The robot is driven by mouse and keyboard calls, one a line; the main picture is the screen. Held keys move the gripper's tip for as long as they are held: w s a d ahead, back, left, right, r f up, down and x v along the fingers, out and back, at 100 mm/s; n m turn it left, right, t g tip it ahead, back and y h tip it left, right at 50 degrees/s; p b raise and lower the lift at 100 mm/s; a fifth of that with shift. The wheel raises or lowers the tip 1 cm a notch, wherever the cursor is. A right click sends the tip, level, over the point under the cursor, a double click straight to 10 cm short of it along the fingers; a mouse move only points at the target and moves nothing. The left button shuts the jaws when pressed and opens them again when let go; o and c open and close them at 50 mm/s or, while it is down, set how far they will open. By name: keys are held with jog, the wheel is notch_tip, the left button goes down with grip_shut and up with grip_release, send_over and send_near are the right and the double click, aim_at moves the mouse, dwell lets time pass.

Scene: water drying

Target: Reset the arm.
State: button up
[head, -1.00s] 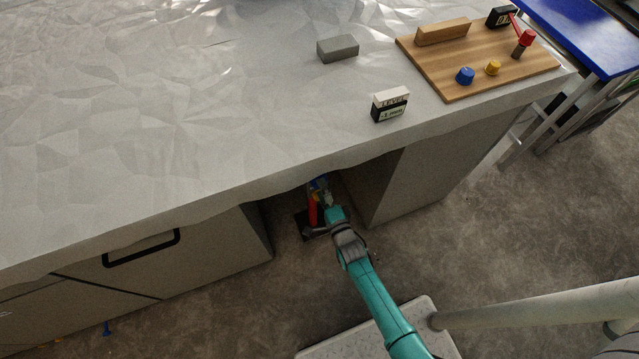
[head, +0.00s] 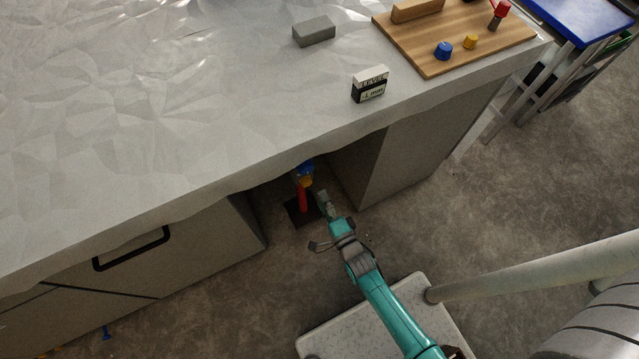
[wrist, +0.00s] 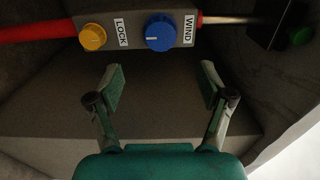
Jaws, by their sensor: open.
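My teal arm reaches down toward the opening under the grey counter. My gripper (head: 321,222) is open and empty, low in front of that opening. In the wrist view its two fingers (wrist: 160,88) are spread apart with nothing between them. Beyond the fingertips is a grey control panel with a yellow LOCK knob (wrist: 92,37) and a blue WIND knob (wrist: 160,32). A red bar (wrist: 38,31) runs left from the panel. In the head view the red post (head: 302,199) stands beside the gripper, apart from it as far as I can tell.
The grey counter (head: 150,120) overhangs the opening, with cabinets on both sides. On top are a grey block (head: 314,31), a LEVEL display (head: 370,84) and a wooden board (head: 430,65) with knobs. Open floor (head: 510,200) lies to the right.

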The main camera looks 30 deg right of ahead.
jog(key=s+r+n+g, duration=0.1)
jog(key=s+r+n, duration=0.7)
jog(key=s, duration=0.5)
jog(key=s+r+n+g, duration=0.1)
jog(key=s+r+n, duration=0.4)
jog(key=s+r, duration=0.65)
jog(key=s+r+n+g, duration=0.1)
jog(key=s+r+n, duration=0.4)
jog(key=r, duration=0.2)
jog(key=shift+d+r, duration=0.15)
jog(key=shift+r, duration=0.15)
dwell(1.4)
